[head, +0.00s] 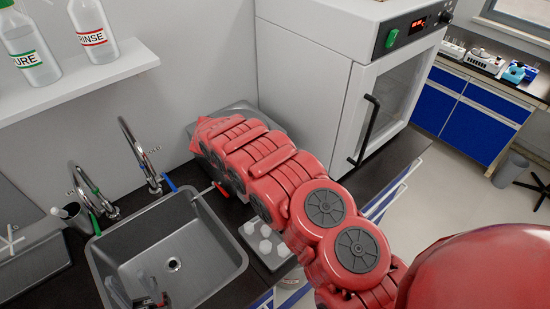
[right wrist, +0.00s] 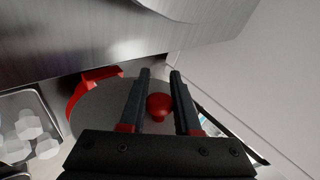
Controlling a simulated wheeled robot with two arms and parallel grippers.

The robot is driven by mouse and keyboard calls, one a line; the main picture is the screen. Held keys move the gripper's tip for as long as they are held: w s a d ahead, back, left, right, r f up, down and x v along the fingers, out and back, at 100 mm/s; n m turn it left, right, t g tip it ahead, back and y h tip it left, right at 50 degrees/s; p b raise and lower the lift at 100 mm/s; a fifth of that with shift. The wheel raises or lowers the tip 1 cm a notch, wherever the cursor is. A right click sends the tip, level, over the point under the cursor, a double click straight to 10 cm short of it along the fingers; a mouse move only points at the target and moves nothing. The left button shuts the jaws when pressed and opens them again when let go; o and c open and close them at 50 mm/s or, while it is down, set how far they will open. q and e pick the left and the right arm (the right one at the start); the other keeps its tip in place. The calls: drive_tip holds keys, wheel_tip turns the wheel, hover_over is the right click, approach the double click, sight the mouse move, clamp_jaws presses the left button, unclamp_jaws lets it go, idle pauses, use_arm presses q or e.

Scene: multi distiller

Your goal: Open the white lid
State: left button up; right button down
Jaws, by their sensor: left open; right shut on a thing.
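In the right wrist view, a round grey disc (right wrist: 100,108) that looks like a lid has a red knob (right wrist: 158,106) on top and a red part (right wrist: 84,90) at its left edge. No clearly white lid shows. My right gripper (right wrist: 160,75) is shut on the red knob, with a finger on each side. In the head view my red right arm hides this gripper and most of the disc's surroundings. My left gripper (head: 133,285) is open and empty over the sink (head: 215,278), at the bottom edge of the head view.
A tray of white pieces (head: 262,240) lies right of the sink. Taps (head: 140,155) stand behind the sink. A shelf (head: 80,85) holds bottles. A metal surface (head: 245,110) shows behind my arm. A white oven-like cabinet (head: 310,80) stands on the right.

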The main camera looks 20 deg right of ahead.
drive_tip(key=shift+d, duration=0.1)
drive_tip(key=c, duration=0.6)
unclamp_jaws()
drive_tip(key=shift+s, duration=0.15)
drive_tip(key=shift+c, duration=0.2)
drive_tip(key=p+v, duration=0.4)
drive_tip(key=v, duration=1.3)
drive_tip(key=shift+r, duration=0.1)
